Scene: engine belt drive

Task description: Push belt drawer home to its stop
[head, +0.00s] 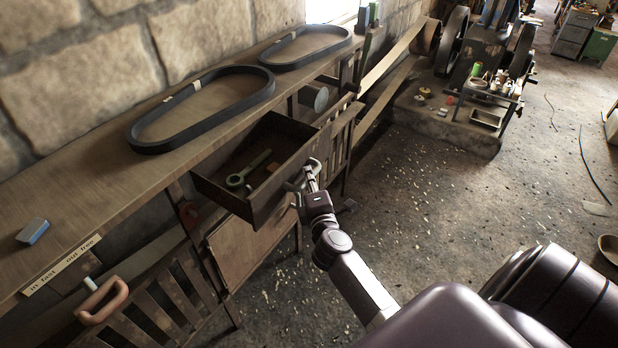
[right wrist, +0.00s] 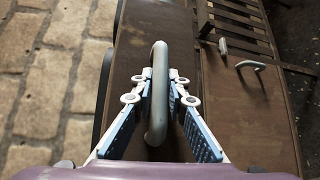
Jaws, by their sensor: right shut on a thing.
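The belt drawer (head: 282,192) is a dark wooden drawer under the bench top, and it stands pulled out in the head view. A green-handled tool (head: 240,177) and a small orange-brown piece (head: 272,167) lie inside it. My right gripper (head: 306,180) is at the drawer's front, shut on its grey curved handle (head: 314,165). In the right wrist view the handle (right wrist: 158,75) runs between the two fingers of my right gripper (right wrist: 159,85), with the drawer front (right wrist: 133,50) behind it. My left gripper is not in view.
Two dark belt loops (head: 200,105) (head: 305,45) lie on the bench top (head: 110,200). A cupboard door (head: 250,250) is below the drawer. A machine with large wheels (head: 480,60) stands at the back right. Open floor (head: 420,210) lies in front.

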